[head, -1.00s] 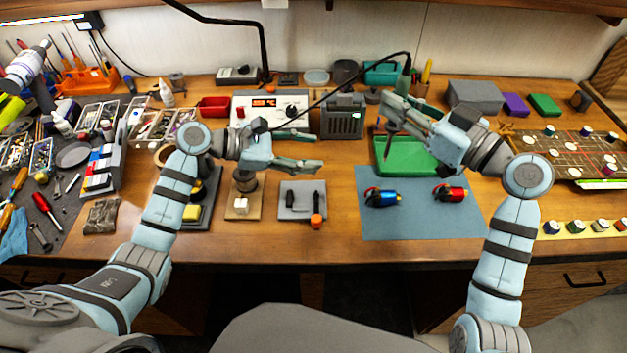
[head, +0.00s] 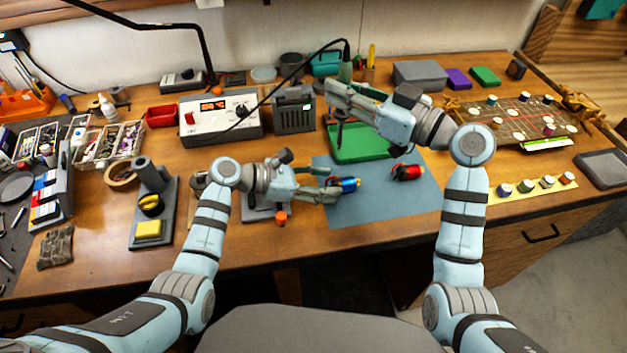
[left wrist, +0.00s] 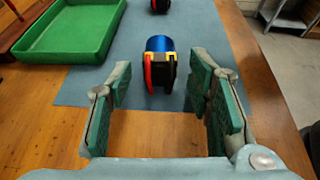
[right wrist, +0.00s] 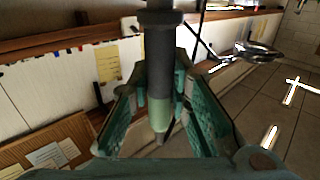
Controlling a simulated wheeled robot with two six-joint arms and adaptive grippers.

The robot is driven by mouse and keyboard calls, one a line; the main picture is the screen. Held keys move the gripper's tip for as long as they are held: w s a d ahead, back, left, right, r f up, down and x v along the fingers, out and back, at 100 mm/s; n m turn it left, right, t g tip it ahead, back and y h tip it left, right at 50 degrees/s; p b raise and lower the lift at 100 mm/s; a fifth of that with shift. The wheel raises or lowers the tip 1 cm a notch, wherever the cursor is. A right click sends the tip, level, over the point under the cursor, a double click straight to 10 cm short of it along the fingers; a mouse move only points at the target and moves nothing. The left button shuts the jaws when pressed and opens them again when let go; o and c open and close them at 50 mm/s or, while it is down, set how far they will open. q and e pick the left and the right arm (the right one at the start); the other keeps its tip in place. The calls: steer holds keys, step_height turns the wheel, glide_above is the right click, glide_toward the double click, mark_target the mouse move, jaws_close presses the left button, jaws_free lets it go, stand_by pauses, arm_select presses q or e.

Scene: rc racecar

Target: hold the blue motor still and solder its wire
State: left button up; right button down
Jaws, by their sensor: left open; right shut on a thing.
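The blue motor (head: 349,184) lies on the blue-grey mat (head: 385,208). My left gripper (head: 334,188) is open at its left end. The wire joint is too small to make out. My right gripper (head: 335,95) is shut on the soldering iron (head: 346,71), held upright above the green tray. The iron's grey and pale green body (right wrist: 159,70) fills the middle of the right wrist view.
A red motor (head: 408,172) lies right of the blue one. The green tray (head: 362,150) is behind both. The iron's black cable (head: 290,76) arches left past the soldering station (head: 220,116). The mat's front part is clear.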

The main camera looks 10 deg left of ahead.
arm_select(q)
jaws_close()
arm_select(e)
steer(key=shift+f, duration=0.35)
steer(key=s+a+f+n+y, duration=0.1)
steer(key=s+f+n+y, duration=0.1)
steer(key=s+f+n, duration=0.5)
steer(key=shift+s+a+f, duration=0.3)
steer(key=shift+s+f, duration=0.2)
steer(key=shift+f, duration=0.25)
